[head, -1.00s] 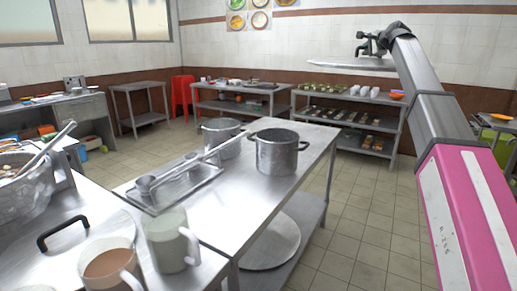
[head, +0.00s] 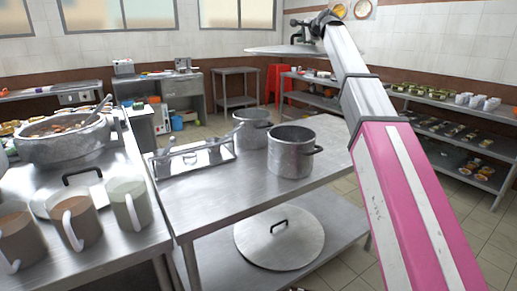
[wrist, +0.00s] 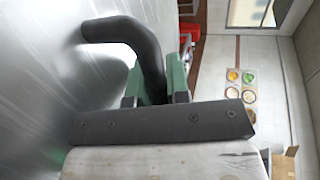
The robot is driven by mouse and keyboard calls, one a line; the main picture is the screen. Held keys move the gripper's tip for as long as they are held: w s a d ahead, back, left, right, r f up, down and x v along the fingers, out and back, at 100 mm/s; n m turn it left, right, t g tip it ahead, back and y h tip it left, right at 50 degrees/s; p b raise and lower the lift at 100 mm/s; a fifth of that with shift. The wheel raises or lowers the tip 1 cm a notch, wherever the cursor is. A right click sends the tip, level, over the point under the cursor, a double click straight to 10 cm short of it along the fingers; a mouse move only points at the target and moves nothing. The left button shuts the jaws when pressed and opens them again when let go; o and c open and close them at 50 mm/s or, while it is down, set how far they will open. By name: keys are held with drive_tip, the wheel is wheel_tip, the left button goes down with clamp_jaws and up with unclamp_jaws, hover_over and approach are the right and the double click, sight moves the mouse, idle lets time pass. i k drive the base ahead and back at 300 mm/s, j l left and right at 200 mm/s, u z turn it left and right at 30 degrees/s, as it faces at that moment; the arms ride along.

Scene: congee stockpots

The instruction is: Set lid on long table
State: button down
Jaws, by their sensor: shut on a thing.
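My gripper (head: 303,30) is shut on the black handle (wrist: 135,35) of a round metal lid (head: 272,50). It holds the lid roughly level in the air, high at the top middle of the head view. In the wrist view the green fingers (wrist: 155,82) close around the handle, and the lid's grey face (wrist: 45,90) fills the left side. A long steel table (head: 222,195) stands below and nearer in the head view, with bare top at its front and right. Nothing is under the held lid but the room's far part, as seen here.
On the table stand two pots (head: 291,155) and a tray of utensils (head: 190,163). Another lid (head: 279,240) lies on its lower shelf. The left counter holds mugs (head: 130,205), a lid (head: 72,196) and a big full pot (head: 65,140). Shelves (head: 465,135) line the right.

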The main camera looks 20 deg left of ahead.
sight(329, 135)
drive_tip(key=i+l+u, duration=0.2)
drive_tip(key=l+u, duration=0.2)
drive_tip(key=i+l+u, duration=0.15)
drive_tip(key=l+u, duration=0.25)
drive_tip(key=i+l+u, duration=0.1)
drive_tip(key=l+u, duration=0.25)
